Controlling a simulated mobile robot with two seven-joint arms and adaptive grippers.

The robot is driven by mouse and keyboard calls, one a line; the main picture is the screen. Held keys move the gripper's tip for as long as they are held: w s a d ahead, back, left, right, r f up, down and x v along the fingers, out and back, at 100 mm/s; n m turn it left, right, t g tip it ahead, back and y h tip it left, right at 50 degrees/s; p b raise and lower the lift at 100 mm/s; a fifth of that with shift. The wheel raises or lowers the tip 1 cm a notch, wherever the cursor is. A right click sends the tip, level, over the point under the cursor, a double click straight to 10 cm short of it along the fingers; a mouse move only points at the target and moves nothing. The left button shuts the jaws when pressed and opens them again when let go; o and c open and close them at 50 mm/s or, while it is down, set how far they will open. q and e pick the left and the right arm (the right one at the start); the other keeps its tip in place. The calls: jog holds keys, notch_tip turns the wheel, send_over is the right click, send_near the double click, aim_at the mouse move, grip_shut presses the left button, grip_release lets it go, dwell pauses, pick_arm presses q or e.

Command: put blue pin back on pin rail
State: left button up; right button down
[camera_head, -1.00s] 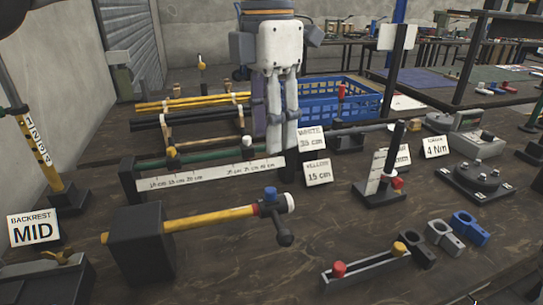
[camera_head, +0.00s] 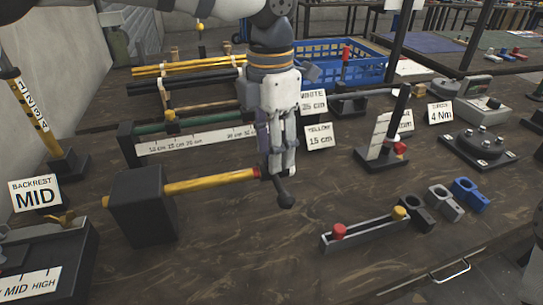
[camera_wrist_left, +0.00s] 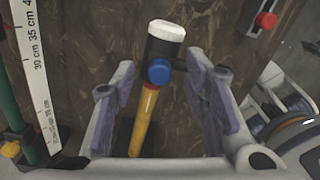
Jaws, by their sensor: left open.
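The blue pin (camera_wrist_left: 158,71) is in the black fitting with a white end (camera_wrist_left: 166,32) on the yellow tube (camera_wrist_left: 140,125). The tube (camera_head: 210,183) sticks out to the right from a black block (camera_head: 142,205). My left gripper (camera_head: 279,172) is over the tube's fitting, pointing down. In the wrist view its purple-padded fingers are open on either side of the blue pin, with gaps showing. The gripper hides the pin in the head view. The pin rail (camera_head: 367,234) is a grey bar at front right, with a red pin (camera_head: 338,230) and a yellow pin (camera_head: 399,212).
Black, grey and blue clamps (camera_head: 468,194) lie right of the rail. A ruler rack (camera_head: 195,141) stands behind the tube. A black post (camera_head: 396,115) on a base stands right of my gripper. The bench top before the rail is clear.

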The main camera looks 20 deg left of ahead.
pick_arm(q)
jog(key=c, duration=0.9)
jog(key=shift+c, duration=0.2)
